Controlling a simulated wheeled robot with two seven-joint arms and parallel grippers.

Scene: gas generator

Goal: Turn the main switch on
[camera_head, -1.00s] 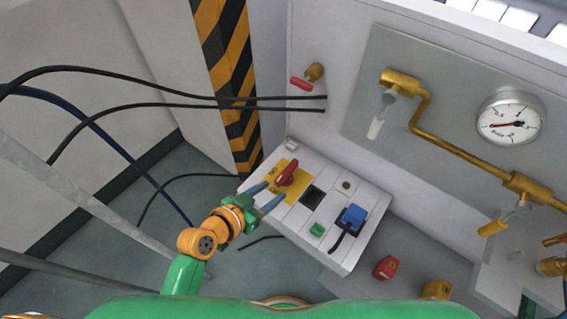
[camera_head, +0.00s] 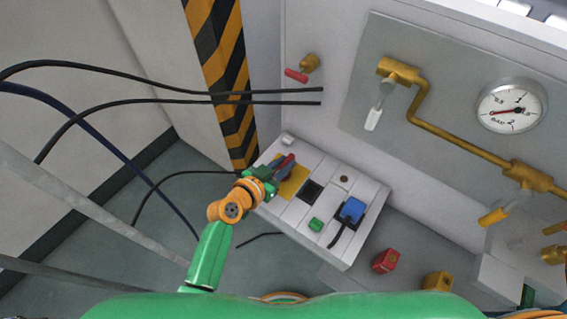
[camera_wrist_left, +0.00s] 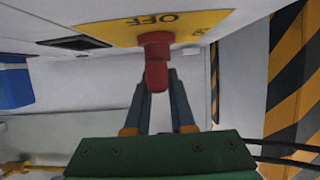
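The main switch is a red rotary handle (camera_head: 288,160) on a yellow plate (camera_head: 296,183) at the upper left of the sloped white control panel. In the left wrist view the red handle (camera_wrist_left: 156,68) hangs from the yellow plate (camera_wrist_left: 110,29), where the word OFF reads upside down. My left gripper (camera_head: 284,167) is at the switch, with its fingers pointing at the plate. In the wrist view its two fingers (camera_wrist_left: 158,85) stand apart, with the handle between their tips. Whether they touch it is unclear. My right gripper is out of view.
The panel (camera_head: 329,228) also bears a black square, a green button (camera_head: 316,225) and a blue plug (camera_head: 351,211) with a black cable. Black cables cross at the left near a striped post (camera_head: 222,75). A red-handled valve (camera_head: 298,75) sits above the panel.

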